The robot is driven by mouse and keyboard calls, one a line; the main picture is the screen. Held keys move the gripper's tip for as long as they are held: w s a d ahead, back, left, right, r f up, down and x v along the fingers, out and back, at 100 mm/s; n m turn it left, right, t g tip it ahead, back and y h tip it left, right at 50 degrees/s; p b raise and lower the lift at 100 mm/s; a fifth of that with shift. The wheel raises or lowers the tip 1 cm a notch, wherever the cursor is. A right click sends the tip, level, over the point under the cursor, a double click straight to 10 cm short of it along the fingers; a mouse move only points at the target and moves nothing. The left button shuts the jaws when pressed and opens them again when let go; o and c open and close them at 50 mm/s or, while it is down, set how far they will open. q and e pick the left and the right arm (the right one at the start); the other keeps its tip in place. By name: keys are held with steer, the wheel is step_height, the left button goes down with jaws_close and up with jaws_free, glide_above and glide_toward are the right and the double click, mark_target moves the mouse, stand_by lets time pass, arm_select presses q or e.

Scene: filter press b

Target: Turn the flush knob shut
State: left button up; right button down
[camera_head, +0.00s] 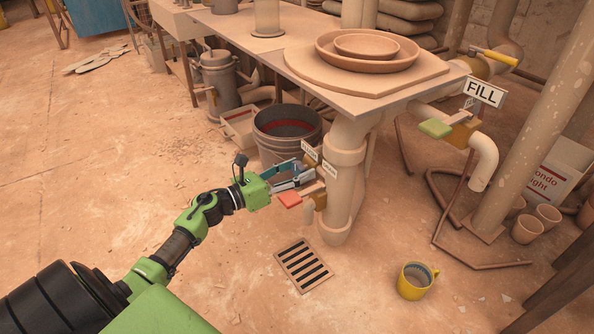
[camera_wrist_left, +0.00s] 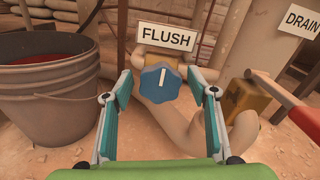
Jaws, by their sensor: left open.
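The blue flush knob (camera_wrist_left: 160,82) is straight ahead in the left wrist view, below the white FLUSH sign (camera_wrist_left: 166,38). A white mark on its face stands nearly upright. My left gripper (camera_wrist_left: 160,77) is open, with one teal-padded finger on each side of the knob in that view. I cannot tell whether either finger touches it. In the head view my left gripper (camera_head: 303,176) reaches to the pipework under the table edge, and the knob is not clearly visible there. The FLUSH sign (camera_head: 310,151) shows edge-on just above the fingers. My right gripper is not in view.
A red lever (camera_head: 289,200) on a brass valve sits close beside my left gripper, by the DRAIN sign (camera_wrist_left: 302,19). A bucket (camera_head: 288,128) stands behind. The table (camera_head: 300,72) overhangs nearby. A floor grate (camera_head: 304,264) and yellow mug (camera_head: 414,281) lie in front.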

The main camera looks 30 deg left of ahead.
arm_select(q)
steer(key=v, duration=1.2)
